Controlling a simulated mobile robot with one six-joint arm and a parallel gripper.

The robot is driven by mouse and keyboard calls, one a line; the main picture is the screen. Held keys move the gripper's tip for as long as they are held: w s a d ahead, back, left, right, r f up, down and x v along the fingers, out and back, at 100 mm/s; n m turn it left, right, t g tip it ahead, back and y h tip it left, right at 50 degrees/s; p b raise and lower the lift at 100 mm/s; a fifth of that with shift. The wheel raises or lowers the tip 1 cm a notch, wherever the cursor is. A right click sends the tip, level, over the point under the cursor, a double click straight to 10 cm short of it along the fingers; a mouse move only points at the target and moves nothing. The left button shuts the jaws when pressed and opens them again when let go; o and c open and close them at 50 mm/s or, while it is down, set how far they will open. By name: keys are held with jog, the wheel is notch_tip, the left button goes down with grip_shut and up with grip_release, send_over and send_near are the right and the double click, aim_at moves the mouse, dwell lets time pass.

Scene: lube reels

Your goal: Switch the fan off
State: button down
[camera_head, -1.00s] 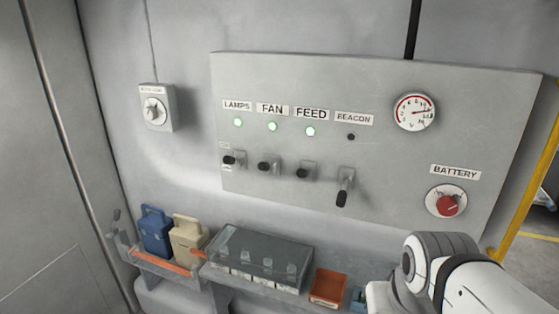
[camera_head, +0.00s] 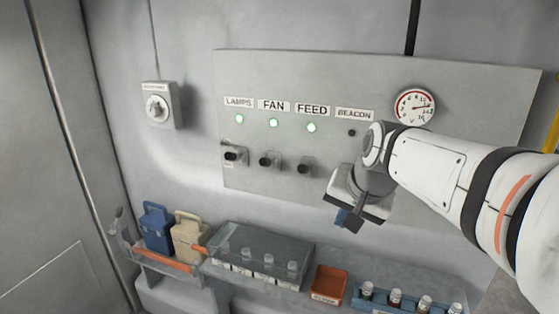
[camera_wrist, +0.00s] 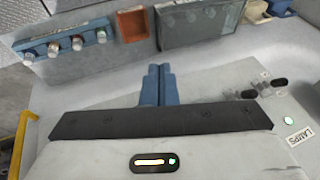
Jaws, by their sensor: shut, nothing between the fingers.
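The FAN label (camera_head: 273,105) is on the grey wall panel (camera_head: 450,90). The green fan light (camera_head: 274,123) below it is lit. The fan switch (camera_head: 268,161) is a short black lever beneath that light, sticking out from the panel. My gripper (camera_head: 343,217) is shut and empty, in front of the panel's lower edge, right of and below the fan switch and apart from it. In the wrist view its blue fingers (camera_wrist: 159,84) are together. Two black levers show at the right there, but I cannot tell which is the fan's.
The lamps switch (camera_head: 236,155) and feed switch (camera_head: 306,168) flank the fan switch. Below stand a clear-lidded box (camera_head: 262,250), an orange bin (camera_head: 329,284) and a blue vial rack (camera_head: 400,300). The space left of my gripper is free.

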aim_at(268, 163)
jog(key=w+a+r+m+t+y, duration=0.1)
jog(key=w+a+r+m, duration=0.1)
jog(key=w, duration=0.6)
jog(key=w+a+r+m+t+y+b, duration=0.1)
jog(key=w+a+r+m, duration=0.1)
jog(key=w, duration=0.6)
jog(key=w+a+r+m+y+b, duration=0.1)
jog(key=w+a+r+m, duration=0.1)
jog(key=w, duration=0.6)
jog(key=shift+w+a+r+m+t, duration=0.3)
jog(key=shift+r+m+t, duration=0.15)
jog(key=shift+r, duration=0.25)
jog(key=shift+f, duration=0.1)
jog(key=w+a+f+p, duration=0.3)
jog(key=w+a+f, duration=0.3)
jog(key=a+f, duration=0.1)
jog(key=shift+a+f, duration=0.35)
jog(key=shift+f, duration=0.55)
jog(key=shift+a, duration=0.1)
